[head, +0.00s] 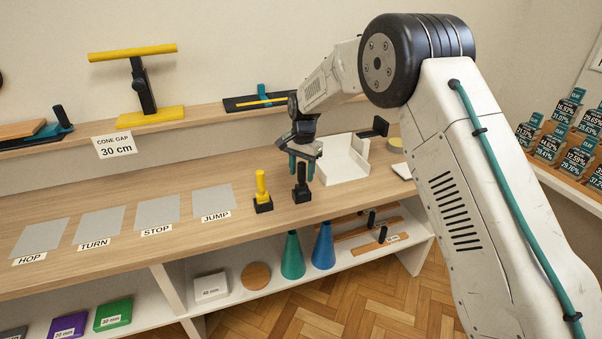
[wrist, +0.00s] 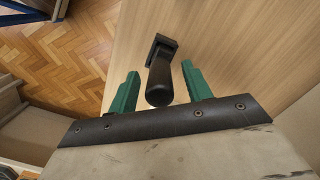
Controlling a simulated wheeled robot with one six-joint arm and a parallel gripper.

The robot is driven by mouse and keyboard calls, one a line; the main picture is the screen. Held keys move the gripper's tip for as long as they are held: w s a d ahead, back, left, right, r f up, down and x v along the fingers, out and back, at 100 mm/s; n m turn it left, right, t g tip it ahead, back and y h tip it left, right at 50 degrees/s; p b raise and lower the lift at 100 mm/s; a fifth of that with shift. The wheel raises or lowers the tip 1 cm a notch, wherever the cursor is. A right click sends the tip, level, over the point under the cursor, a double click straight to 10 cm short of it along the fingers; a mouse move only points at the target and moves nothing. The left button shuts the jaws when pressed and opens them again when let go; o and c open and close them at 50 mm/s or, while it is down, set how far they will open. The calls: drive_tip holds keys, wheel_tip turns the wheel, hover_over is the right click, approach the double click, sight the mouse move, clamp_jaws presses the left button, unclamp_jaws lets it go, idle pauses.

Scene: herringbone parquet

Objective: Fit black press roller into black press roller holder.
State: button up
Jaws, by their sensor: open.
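The black press roller (head: 301,190) stands upright on the wooden counter, with a dark block at its foot. In the wrist view the roller (wrist: 160,78) shows as a dark cylinder with its round end towards me. My gripper (head: 302,168) is open above it, pointing down. In the wrist view the green fingers of my gripper (wrist: 160,72) lie on either side of the cylinder, with gaps visible. I cannot tell for sure which thing is the black press roller holder; a black bracket (head: 377,127) stands by the white tray at the back right.
A yellow upright piece in a black base (head: 262,194) stands just left of the roller. A white tray (head: 343,160) lies behind to the right. Grey squares (head: 211,200) lie along the counter to the left. The counter's front edge is close to the roller.

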wheel_tip(320, 180, up, 7)
drive_tip(key=shift+w+d+f, duration=0.1)
drive_tip(key=shift+w+d, duration=0.05)
idle(0.4)
drive_tip(key=s+d+r+n+t, duration=0.1)
drive_tip(key=s+d+r+n, duration=0.1)
drive_tip(key=s+d+r, duration=0.6)
drive_tip(key=s+d+r+n, duration=0.1)
drive_tip(key=s+d+r, duration=0.4)
drive_tip(key=s+r, duration=0.7)
drive_tip(key=s+d+f+n, duration=0.1)
drive_tip(key=s+d, duration=0.1)
drive_tip(key=s, duration=0.8)
drive_tip(key=s+d+f+n, duration=0.2)
drive_tip(key=s+d, duration=0.1)
drive_tip(key=s, duration=0.7)
drive_tip(key=s+d+f+n, duration=0.1)
drive_tip(key=s+d+f, duration=0.1)
drive_tip(key=s, duration=0.8)
drive_tip(key=shift+d+n+t, duration=0.2)
drive_tip(key=shift+n+t, duration=0.1)
drive_tip(key=shift+t, duration=0.1)
